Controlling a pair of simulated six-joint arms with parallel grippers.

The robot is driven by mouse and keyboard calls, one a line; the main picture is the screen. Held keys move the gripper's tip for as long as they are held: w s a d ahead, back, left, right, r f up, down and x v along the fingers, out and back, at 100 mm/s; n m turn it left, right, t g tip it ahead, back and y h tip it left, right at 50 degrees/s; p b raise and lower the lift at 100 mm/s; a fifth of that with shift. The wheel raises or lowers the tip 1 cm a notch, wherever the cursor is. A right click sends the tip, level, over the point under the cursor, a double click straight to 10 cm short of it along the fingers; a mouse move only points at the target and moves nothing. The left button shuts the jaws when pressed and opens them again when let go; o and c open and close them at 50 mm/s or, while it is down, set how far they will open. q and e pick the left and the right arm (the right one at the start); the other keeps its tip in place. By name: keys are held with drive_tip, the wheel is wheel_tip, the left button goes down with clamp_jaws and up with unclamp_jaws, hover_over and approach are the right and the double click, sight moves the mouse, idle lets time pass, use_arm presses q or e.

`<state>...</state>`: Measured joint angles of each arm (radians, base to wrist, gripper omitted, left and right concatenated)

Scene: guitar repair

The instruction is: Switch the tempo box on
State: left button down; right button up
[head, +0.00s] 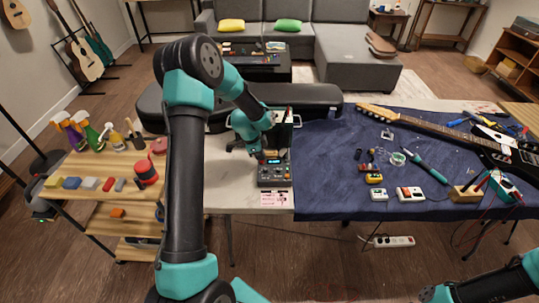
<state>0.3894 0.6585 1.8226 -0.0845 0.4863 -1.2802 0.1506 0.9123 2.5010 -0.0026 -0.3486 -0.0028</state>
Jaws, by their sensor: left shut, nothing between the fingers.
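The tempo box (275,175) is a small dark grey box with a row of knobs and a small blue display that looks lit. It sits near the front edge of the pale bench top, just left of the blue cloth. My left arm reaches over the bench, and my left gripper (261,157) is shut and empty at the box's back left edge. Whether the fingertips touch the box I cannot tell. The gripper hides part of the box's back left. Only a link of my right arm shows at the bottom right; its gripper is out of view.
A pink-and-white card (274,199) lies in front of the box. A dark open container (281,130) stands behind it. The blue cloth (325,190) holds small pedals, tools and a guitar (440,128). A long black case (300,95) lies behind the bench.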

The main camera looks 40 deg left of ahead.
use_arm(q)
drive_tip(key=shift+w+d+f, duration=0.1)
drive_tip(key=shift+d+f, duration=0.05)
drive_tip(key=shift+s+d, duration=0.1)
drive_tip(key=shift+s, duration=0.15)
drive_tip(key=shift+s+d, duration=0.45)
drive_tip(key=shift+s, duration=0.15)
drive_tip(key=shift+r, duration=0.6)
drive_tip(key=w+v, duration=0.1)
drive_tip(key=v, duration=1.2)
drive_tip(key=shift+w+r, duration=0.15)
drive_tip(key=shift+w, duration=0.05)
